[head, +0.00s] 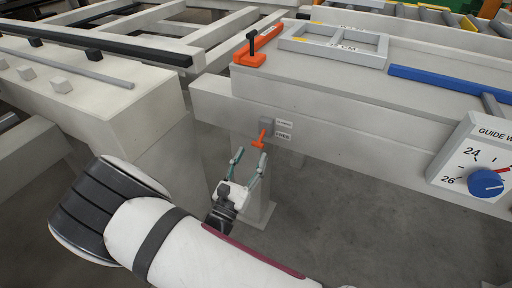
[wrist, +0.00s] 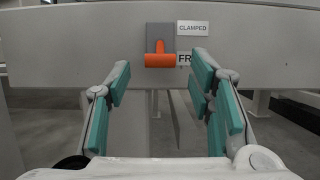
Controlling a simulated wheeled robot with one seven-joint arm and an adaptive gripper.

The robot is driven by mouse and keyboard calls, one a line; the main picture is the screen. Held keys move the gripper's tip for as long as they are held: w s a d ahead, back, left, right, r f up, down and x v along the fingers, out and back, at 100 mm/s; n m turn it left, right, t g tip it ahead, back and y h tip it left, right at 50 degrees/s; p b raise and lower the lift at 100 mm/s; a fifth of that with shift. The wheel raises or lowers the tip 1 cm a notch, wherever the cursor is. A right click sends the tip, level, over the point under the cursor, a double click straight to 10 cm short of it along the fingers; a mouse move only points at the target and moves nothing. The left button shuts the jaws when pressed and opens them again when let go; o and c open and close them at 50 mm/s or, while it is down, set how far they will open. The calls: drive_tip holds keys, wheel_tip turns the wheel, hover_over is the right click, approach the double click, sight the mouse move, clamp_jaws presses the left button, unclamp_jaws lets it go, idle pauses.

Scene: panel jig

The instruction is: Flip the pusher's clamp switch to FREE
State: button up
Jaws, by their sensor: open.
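The clamp switch is a grey block with an orange lever (head: 261,138) on the front face of the pale jig beam. In the wrist view the orange lever (wrist: 159,60) has its crossbar at the lower part of the grey block. A CLAMPED label (wrist: 192,28) sits upper right of it, and a FREE label (wrist: 184,59) below that is partly hidden by a finger. The lever hangs down, level with the lower label. My gripper (head: 248,160) is open and empty, just below and in front of the lever, with its teal-padded fingers (wrist: 160,85) spread either side of it, apart from it.
A GUIDE W dial with a blue knob (head: 485,182) is on the right. An orange clamp with a black handle (head: 252,50) and a grey frame (head: 334,46) are on the bench top. A pale block table (head: 95,105) stands left. Floor shows between.

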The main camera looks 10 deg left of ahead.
drive_tip(key=v, duration=0.7)
drive_tip(key=shift+w+d, duration=0.1)
